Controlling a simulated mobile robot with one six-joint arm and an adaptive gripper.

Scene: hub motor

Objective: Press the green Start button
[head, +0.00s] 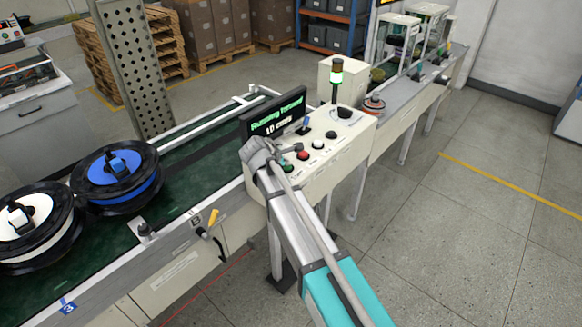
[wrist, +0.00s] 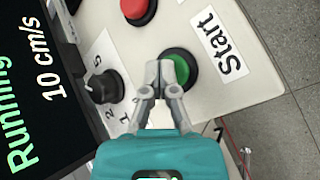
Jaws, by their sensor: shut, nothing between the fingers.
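The green Start button (wrist: 177,70) shows in the wrist view, in a black ring on the white panel beside a "Start" label (wrist: 219,47). My gripper (wrist: 163,88) is shut and empty, its fingertips over or at the near edge of the button. I cannot tell whether they touch it. In the head view my gripper (head: 292,149) is at the near left end of the control box (head: 345,140). A small green spot, likely the Start button, shows there beside the arm (head: 289,168). The display (wrist: 35,95) reads "Running" and "10 cm/s".
A red button (wrist: 138,8) and a black speed knob (wrist: 103,86) are close to the fingers. The conveyor (head: 185,190) carries a blue spool (head: 120,178) and a white spool (head: 35,225) at left. Open floor lies right.

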